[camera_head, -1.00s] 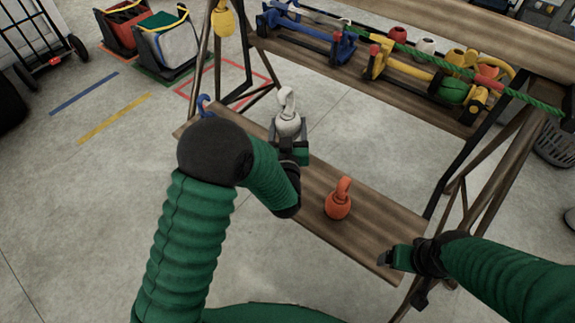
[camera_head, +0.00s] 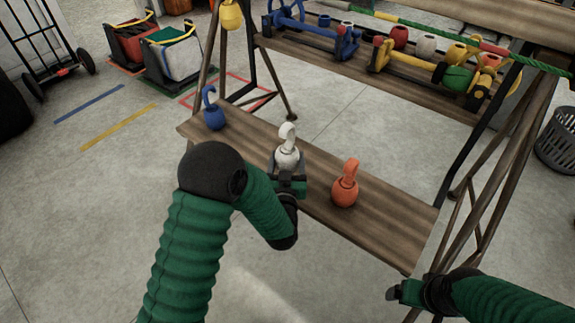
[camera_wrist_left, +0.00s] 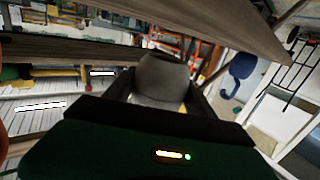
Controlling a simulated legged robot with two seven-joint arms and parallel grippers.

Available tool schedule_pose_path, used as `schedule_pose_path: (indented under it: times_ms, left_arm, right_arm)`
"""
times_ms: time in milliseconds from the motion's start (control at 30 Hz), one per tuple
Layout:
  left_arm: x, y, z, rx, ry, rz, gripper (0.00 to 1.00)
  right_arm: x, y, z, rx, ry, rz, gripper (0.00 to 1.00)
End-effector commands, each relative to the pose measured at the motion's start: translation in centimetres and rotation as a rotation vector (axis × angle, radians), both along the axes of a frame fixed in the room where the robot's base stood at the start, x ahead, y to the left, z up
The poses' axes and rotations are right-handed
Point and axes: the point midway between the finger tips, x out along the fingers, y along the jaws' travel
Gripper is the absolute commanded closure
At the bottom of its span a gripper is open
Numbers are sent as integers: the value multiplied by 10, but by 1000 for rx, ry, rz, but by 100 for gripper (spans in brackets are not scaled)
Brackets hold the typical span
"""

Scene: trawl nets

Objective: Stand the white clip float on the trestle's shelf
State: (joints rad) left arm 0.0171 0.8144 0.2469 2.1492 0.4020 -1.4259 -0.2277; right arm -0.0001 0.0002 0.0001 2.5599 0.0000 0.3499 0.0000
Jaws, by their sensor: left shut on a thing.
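The white clip float (camera_head: 287,157) has a round body with a hooked clip on top. My left gripper (camera_head: 288,165) is shut on its body and holds it upright over the middle of the trestle's shelf (camera_head: 390,222), between a blue and an orange float. I cannot tell whether its base touches the shelf. In the left wrist view the float (camera_wrist_left: 162,78) sits between the two fingers, with its lower part hidden. My right gripper (camera_head: 392,293) is at the lower right, in front of the shelf's right end; its fingers are too small to read.
A blue clip float (camera_head: 213,113) stands at the shelf's left end and an orange one (camera_head: 345,187) right of the white float. Behind, an upper plank (camera_head: 345,73) carries blue and yellow racks. A green rope (camera_head: 430,38) crosses above. A grey basket (camera_head: 558,140) stands at right.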

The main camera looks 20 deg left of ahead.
Motion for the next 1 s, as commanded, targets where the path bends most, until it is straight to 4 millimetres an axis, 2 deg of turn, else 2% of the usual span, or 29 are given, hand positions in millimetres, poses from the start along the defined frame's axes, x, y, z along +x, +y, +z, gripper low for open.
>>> schedule_pose_path:
  times_ms: [67,233,300,400,700,733,867,1000]
  left_arm:
    - [14,5,-4,-1,-2,2,79]
    - [32,11,-4,0,-1,1,79]
    - [31,11,-24,0,4,0,79]
    - [31,11,-40,0,2,0,79]
    - [31,10,-41,0,2,0,79]
    - [30,10,-40,0,2,0,34]
    - [30,10,-40,0,2,0,17]
    - [31,10,-39,0,1,0,15]
  right_arm:
    - [0,0,-7,0,0,0,15]
    - [0,0,-11,0,0,0,15]
    - [0,0,-23,0,0,0,15]
    - [0,0,-33,0,0,0,15]
    - [0,0,-31,0,0,0,15]
    - [0,0,-31,0,0,0,15]
    - [0,0,-30,0,0,0,15]
    - [0,0,-30,0,0,0,15]
